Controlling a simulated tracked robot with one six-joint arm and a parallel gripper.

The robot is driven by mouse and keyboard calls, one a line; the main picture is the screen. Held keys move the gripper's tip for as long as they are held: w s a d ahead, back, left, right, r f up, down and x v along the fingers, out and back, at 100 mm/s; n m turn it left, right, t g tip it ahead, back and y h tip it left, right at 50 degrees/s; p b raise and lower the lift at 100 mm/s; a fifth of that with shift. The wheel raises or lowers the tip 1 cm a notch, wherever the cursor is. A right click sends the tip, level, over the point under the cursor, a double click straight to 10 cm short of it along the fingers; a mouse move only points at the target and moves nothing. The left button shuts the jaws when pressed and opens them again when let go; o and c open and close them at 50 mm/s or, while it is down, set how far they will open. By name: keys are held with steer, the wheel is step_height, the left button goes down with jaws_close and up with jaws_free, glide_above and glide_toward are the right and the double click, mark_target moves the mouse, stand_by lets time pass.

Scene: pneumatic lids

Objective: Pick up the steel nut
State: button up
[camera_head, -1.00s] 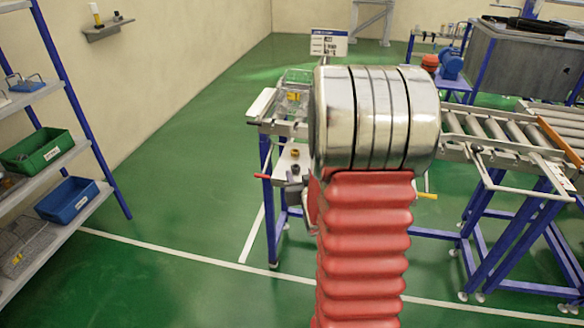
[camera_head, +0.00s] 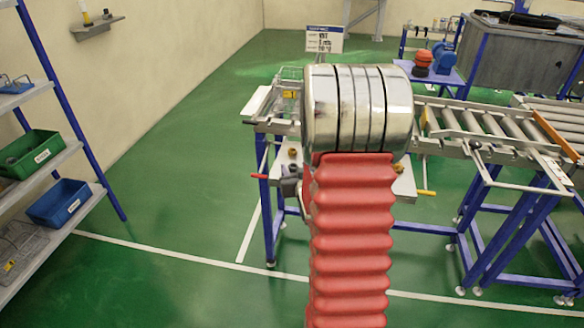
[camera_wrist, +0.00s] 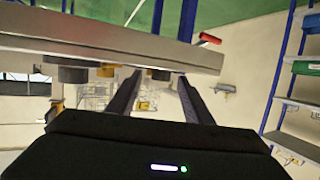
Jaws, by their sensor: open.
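My gripper (camera_wrist: 159,76) is open and empty, its two dark fingers reaching toward the bench edge in the wrist view, which is upside down. Several small round pieces sit on the bench top there: a grey one (camera_wrist: 74,73), likely the steel nut, a brass one (camera_wrist: 107,70), and a small dark one (camera_wrist: 160,74). The dark one shows between the fingers in the picture; its depth is unclear. In the head view, two small brownish pieces (camera_head: 293,153) show on the bench left of my arm. My gripper is mostly hidden there behind my arm.
The blue-legged bench (camera_head: 403,186) has a red handle (camera_head: 258,177) at its left. A roller conveyor (camera_head: 480,128) stands right of it. A shelf with green (camera_head: 30,152) and blue bins (camera_head: 58,203) is at far left. The green floor between is clear.

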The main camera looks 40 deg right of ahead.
steer(key=shift+c, duration=0.3)
jaws_close()
stand_by(0.4)
steer(key=shift+r, duration=0.1)
step_height(320, 180, up, 10)
stand_by(0.7)
